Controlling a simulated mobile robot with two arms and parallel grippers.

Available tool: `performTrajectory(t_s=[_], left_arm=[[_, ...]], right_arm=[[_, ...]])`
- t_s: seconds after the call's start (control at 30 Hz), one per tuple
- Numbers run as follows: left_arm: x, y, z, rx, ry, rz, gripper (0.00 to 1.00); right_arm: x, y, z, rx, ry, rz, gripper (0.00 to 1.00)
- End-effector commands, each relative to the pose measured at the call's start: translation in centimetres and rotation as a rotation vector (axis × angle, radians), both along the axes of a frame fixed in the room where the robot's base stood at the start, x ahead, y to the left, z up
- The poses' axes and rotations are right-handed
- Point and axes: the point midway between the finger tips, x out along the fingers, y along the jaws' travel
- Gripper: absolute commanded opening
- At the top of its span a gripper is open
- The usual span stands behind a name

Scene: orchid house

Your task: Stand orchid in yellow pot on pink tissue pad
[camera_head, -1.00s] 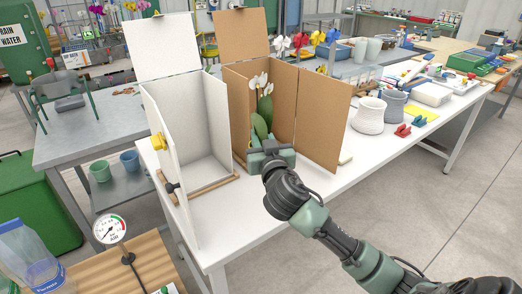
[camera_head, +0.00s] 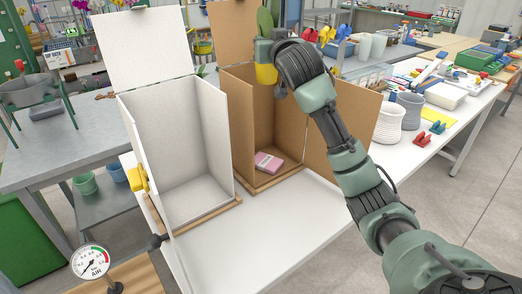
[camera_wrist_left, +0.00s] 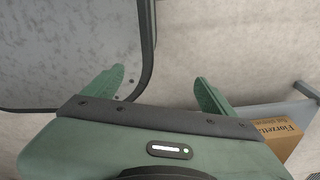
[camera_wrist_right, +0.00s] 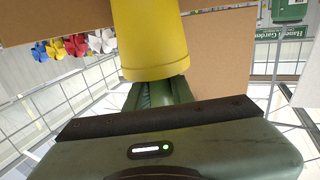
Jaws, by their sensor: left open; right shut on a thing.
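The yellow pot (camera_head: 266,73) hangs high in front of the upper part of the brown cardboard booth, with green orchid leaves (camera_head: 265,20) above it. The flowers are out of the frame. My right gripper (camera_head: 270,48) is shut on the pot; the right wrist view shows the pot (camera_wrist_right: 150,40) large, at the fingers (camera_wrist_right: 157,92). The pink tissue pad (camera_head: 267,162) lies on the floor of the brown booth, well below the pot, with nothing on it. My left gripper (camera_wrist_left: 157,85) is open and empty in its wrist view, and out of the head view.
The brown booth (camera_head: 241,130) has side walls and a low wooden front strip (camera_head: 275,180). An empty white booth (camera_head: 180,150) stands to its left. The front tabletop (camera_head: 260,235) is clear.

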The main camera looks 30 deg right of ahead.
Motion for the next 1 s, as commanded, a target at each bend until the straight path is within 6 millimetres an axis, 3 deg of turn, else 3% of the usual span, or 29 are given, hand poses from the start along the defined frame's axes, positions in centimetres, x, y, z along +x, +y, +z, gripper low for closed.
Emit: performTrajectory(t_s=[0.17,0.33,0.47,0.6,0.8,1.0], left_arm=[[0.1,-0.2,0.0,-0.002,-0.001,-0.001,0.86],[-3.0,0.4,-0.2,0.006,0.042,-0.004,0.86],[-4.3,0.7,-0.2,0.011,0.06,-0.005,0.86],[-3.8,0.7,-0.2,0.01,0.053,-0.005,0.86],[-1.3,0.5,-0.2,0.006,0.017,-0.005,0.86],[-1.2,0.5,-0.4,0.006,0.014,-0.005,0.86]], right_arm=[[0.0,0.0,-2.4,-0.002,0.004,0.0,0.0],[-0.1,0.0,-7.0,-0.002,0.005,0.0,0.0],[-0.1,0.0,-10.5,-0.001,0.003,0.0,0.0],[-0.2,0.0,-14.3,-0.001,0.004,0.0,0.0],[-0.2,0.1,-19.7,0.0,0.003,0.001,0.0],[-0.3,0.1,-23.0,0.001,-0.001,0.001,0.0]])
